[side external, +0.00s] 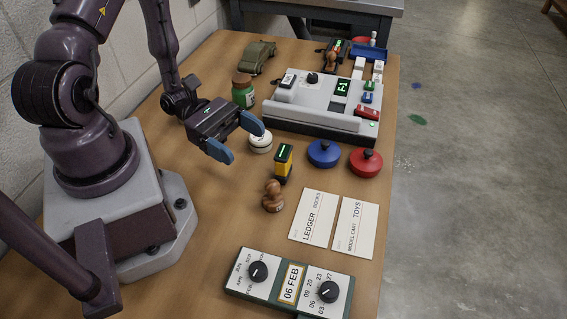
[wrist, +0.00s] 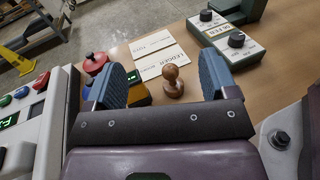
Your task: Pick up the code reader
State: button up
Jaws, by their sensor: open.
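A small upright yellow-and-black device with a green lit display (side external: 284,160) stands on the table and may be the code reader; I cannot tell for sure. In the wrist view its yellow part (wrist: 140,95) shows beside the left finger, which partly hides it. My gripper (side external: 236,137) is open and empty, its blue fingertips spread above the table to the left of this device. In the wrist view the open fingers (wrist: 162,68) frame a brown wooden stamp (wrist: 173,82). Another dark device with a green display (side external: 341,45) is at the back.
The wooden stamp (side external: 272,196) stands just in front of the device. A white lidded jar (side external: 261,141) is near the fingers. Blue (side external: 323,153) and red (side external: 366,162) knobbed discs, a grey console (side external: 315,115), two cards (side external: 313,217) and a date block (side external: 290,282) surround it.

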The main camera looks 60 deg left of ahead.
jog(key=w+a+f+n+t+y, duration=0.1)
jog(key=w+a+n+t+y, duration=0.15)
jog(key=w+n+t, duration=0.2)
send_near(290, 163)
jog(key=w+d, duration=0.1)
jog(key=d, duration=0.1)
jog(key=shift+w+d+m+t, duration=0.25)
jog(key=shift+w+d+t, duration=0.05)
jog(key=shift+w+t, duration=0.05)
jog(key=shift+f+x, duration=0.2)
jog(key=shift+x, duration=3.55)
jog(key=c, duration=1.1)
